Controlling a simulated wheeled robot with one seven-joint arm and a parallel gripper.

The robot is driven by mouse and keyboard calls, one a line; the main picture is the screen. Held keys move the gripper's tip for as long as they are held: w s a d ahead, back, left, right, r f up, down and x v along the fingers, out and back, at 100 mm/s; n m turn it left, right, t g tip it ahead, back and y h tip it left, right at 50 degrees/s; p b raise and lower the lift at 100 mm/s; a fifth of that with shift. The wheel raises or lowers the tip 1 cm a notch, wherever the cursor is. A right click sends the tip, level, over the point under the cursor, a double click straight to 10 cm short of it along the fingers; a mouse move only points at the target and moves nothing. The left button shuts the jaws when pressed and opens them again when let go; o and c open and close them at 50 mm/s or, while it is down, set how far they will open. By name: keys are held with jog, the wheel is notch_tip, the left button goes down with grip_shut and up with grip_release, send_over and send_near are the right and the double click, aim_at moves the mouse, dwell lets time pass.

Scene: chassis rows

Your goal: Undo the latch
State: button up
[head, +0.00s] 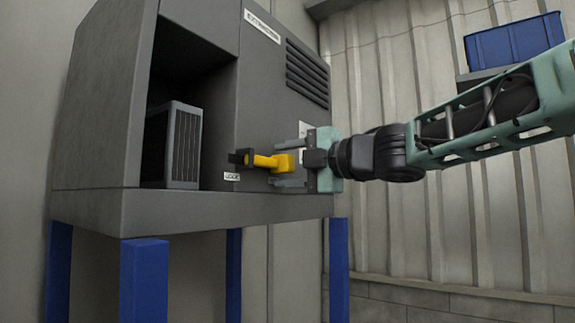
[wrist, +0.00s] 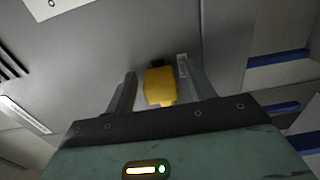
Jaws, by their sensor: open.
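The latch (head: 266,161) is a yellow handle on a dark mount, on the front of a dark grey cabinet, just right of its open bay. My gripper (head: 288,157) is at the handle's right end, with its fingers above and below the yellow grip. In the wrist view the yellow handle (wrist: 160,85) lies between the two open fingers (wrist: 162,88), with a gap visible on each side. The dark mount shows just beyond it.
The cabinet (head: 270,95) stands on blue legs (head: 145,280). A grey finned module (head: 183,145) sits inside the open bay. A small label (head: 232,177) is below the latch. A blue bin (head: 512,40) is at upper right. Space below my arm looks clear.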

jog(key=b+v, duration=0.4)
jog(key=v, duration=1.3)
jog(key=shift+s+b, duration=0.2)
jog(key=shift+b, duration=0.15)
jog(key=shift+f, duration=0.1)
jog(key=w+a+f+m+h, duration=0.15)
jog(key=f+m+h, duration=0.25)
jog(key=f+m, duration=0.6)
jog(key=w+a+f+m+h, duration=0.1)
jog(key=a+f+m+h, duration=0.3)
jog(key=f, duration=1)
jog(key=s+d+f+m+g+h, duration=0.1)
jog(key=s+f+m+g+h, duration=0.1)
jog(key=s+f, duration=0.4)
jog(key=s+d+f+m+g+h, duration=0.1)
jog(key=s+f+m+g, duration=0.25)
jog(key=f, duration=0.55)
jog(key=s+d+f+g+h, duration=0.1)
jog(key=s+f, duration=0.3)
jog(key=s, duration=0.4)
jog(key=s+d+f+m+g+h, duration=0.1)
jog(key=s+f+g, duration=0.3)
jog(key=s, duration=0.4)
jog(key=shift+f+h, duration=0.3)
jog(key=shift+f, duration=0.15)
